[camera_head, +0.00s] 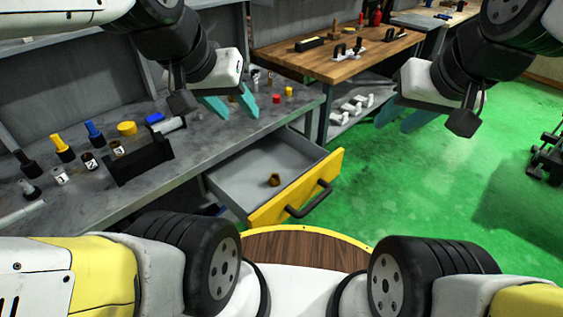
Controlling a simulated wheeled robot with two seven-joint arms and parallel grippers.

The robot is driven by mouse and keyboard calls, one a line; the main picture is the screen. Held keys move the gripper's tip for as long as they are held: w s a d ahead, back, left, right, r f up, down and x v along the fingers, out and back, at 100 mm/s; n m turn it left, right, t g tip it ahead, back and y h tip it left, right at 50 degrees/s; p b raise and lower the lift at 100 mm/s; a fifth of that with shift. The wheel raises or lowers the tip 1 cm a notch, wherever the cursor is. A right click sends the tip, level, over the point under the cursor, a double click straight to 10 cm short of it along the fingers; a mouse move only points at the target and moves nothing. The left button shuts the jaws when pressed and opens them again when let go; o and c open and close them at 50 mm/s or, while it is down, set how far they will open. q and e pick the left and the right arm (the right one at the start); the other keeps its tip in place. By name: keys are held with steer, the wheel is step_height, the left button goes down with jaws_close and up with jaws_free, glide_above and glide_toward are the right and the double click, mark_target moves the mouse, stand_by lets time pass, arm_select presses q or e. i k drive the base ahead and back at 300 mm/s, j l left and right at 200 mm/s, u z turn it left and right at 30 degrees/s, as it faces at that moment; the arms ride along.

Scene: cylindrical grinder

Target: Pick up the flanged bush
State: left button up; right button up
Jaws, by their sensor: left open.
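A small brass-brown bush (274,180), which looks like the flanged bush, lies on the floor of the open grey drawer (241,186), near its front. The drawer has a yellow front with a dark handle. My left gripper (231,107) is open, its teal fingers apart and empty. It shows over the bench, up and to the left of the bush, not touching it. My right gripper (397,122) hangs over the green floor, right of the drawer, with its teal fingers apart and nothing between them.
The grey bench (207,151) holds a black holder (138,165), several bottles, a yellow cap (127,128) and small red and yellow pieces. A wooden table (340,66) with tools stands behind. The drawer's yellow front (268,211) juts toward me. Green floor (430,190) is free on the right.

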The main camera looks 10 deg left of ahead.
mark_target(273, 181)
steer(key=i+u, duration=0.1)
steer(key=u, duration=0.25)
steer(key=i+l+u, duration=0.1)
steer(key=u, duration=0.25)
steer(key=l+u, duration=0.15)
steer(key=u, duration=0.2)
steer(key=i+l, duration=0.05)
